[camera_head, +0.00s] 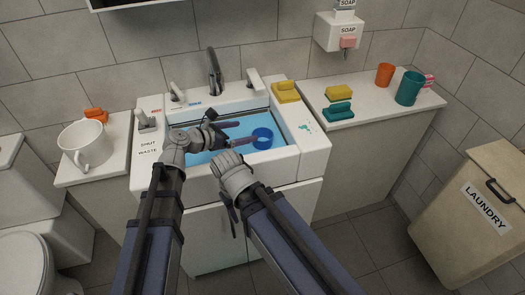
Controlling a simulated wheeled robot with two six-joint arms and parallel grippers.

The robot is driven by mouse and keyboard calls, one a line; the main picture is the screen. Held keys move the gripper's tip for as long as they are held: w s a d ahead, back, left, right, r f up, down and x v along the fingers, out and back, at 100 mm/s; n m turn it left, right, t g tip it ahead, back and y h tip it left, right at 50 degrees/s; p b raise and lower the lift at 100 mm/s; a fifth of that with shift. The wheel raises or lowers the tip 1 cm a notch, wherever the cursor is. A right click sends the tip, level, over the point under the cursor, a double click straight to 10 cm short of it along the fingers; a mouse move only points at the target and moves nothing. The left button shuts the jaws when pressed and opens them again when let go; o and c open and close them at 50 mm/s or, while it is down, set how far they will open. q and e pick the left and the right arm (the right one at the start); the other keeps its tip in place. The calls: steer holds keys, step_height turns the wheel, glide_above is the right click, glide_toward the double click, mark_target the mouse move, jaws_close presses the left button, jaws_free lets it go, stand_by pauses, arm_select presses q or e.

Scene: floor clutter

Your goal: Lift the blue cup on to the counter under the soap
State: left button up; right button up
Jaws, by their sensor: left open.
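The blue cup (262,138) is in the water of the white sink (285,163), towards its right side. My left gripper (246,142) is open and reaches over the basin from the left, with its fingertips close to the cup's left side. I cannot tell whether they touch it. My right arm's wrist is in front of the sink; its gripper (232,203) shows only as a small dark part, and its fingers cannot be made out. The soap dispenser (338,32) hangs on the wall above the right counter (365,108).
A yellow sponge (338,93) and a teal one (338,112) lie on the right counter below the dispenser. An orange cup (385,74) and a teal cup (409,88) stand further right. The faucet (215,72) rises behind the basin. Another yellow sponge (287,91) sits on the sink's corner.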

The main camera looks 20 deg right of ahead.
arm_select(q)
step_height(320, 180, down, 3)
steer(key=b, duration=0.5)
glide_toward(269, 133)
steer(key=shift+x, duration=2.1)
steer(key=shift+s, duration=0.15)
arm_select(e)
step_height(269, 133, down, 6)
arm_select(q)
steer(key=shift+c, duration=0.2)
steer(key=c, duration=1.4)
step_height(269, 133, up, 10)
steer(key=p, duration=1)
arm_select(e)
step_height(269, 133, up, 10)
